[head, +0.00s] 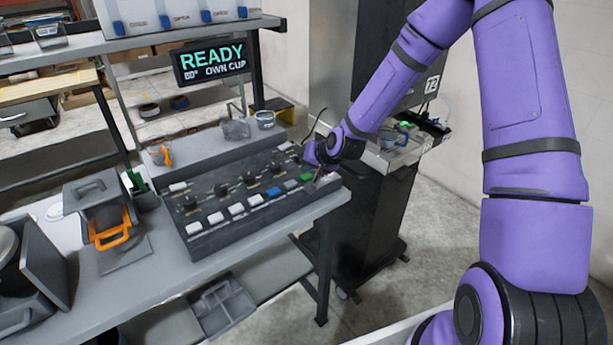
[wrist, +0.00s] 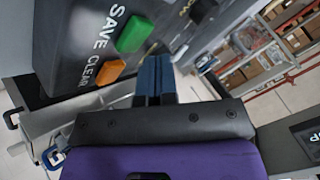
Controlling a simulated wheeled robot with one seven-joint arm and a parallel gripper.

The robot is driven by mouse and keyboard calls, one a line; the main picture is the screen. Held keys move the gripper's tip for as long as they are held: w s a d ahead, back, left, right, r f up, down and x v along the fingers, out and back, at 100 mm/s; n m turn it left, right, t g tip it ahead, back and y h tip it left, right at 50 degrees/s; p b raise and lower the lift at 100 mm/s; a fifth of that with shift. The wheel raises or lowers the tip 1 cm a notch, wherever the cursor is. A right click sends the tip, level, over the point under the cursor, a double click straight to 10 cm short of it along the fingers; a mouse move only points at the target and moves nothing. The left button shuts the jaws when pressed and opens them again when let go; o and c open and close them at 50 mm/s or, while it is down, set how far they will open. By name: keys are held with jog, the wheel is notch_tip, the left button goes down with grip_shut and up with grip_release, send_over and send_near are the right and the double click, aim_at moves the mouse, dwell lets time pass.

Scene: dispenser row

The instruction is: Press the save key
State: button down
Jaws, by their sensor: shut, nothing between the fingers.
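The save key is a green block (wrist: 135,33) beside the printed word SAVE in the wrist view. In the head view the green key (head: 306,177) sits near the right end of the dark sloped key panel (head: 205,243). An orange key (wrist: 110,73) lies by the word CLEAR, next to the green one. My gripper (wrist: 153,62) is shut and empty, its blue fingertips just beside the two keys in the wrist view. It appears apart from the green key. In the head view my gripper (head: 319,178) is at the panel's right end, its tips small and partly unclear.
The panel also has white keys (head: 236,209), a blue key (head: 273,192) and black knobs (head: 221,190). A display (head: 211,60) above reads READY. An orange-handled container (head: 112,234) stands left on the bench. A machine with a metal tray (head: 395,150) stands to the right.

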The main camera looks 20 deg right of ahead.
aim_at(308, 175)
jog(key=shift+f, duration=0.1)
dwell(0.7)
jog(key=shift+f, duration=0.35)
jog(key=shift+f, duration=0.45)
dwell(0.8)
jog(key=shift+r, duration=0.9)
jog(key=shift+r, duration=2.5)
